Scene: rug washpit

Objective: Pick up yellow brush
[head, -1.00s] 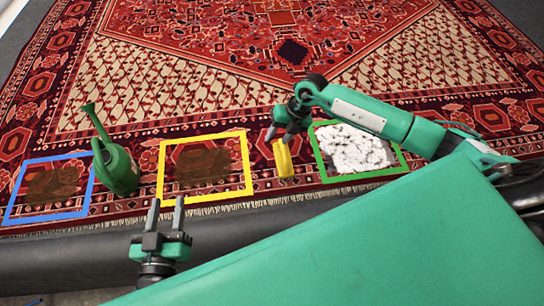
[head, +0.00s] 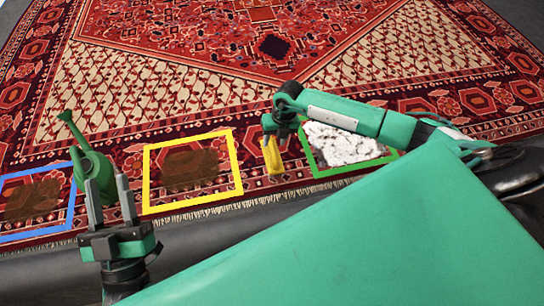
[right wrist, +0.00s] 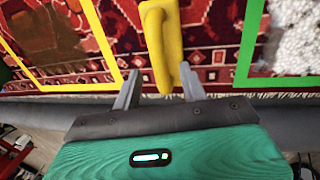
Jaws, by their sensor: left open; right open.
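The yellow brush (head: 272,157) lies on the rug between the yellow frame and the green frame. In the right wrist view the yellow brush (right wrist: 164,45) runs up from between the fingertips, its near end between the open fingers. My right gripper (head: 276,138) is open above the brush; in the right wrist view my right gripper (right wrist: 158,88) has a finger on each side of it, with no grip on it. My left gripper (head: 108,203) is open and empty near the rug's front edge, in front of the green watering can.
A green watering can (head: 92,165) stands between the blue frame (head: 70,205) and the yellow frame (head: 148,180), which each surround a brown stain. The green frame (head: 312,160) surrounds white foam (head: 345,143). A dark roll or edge runs along the rug's front.

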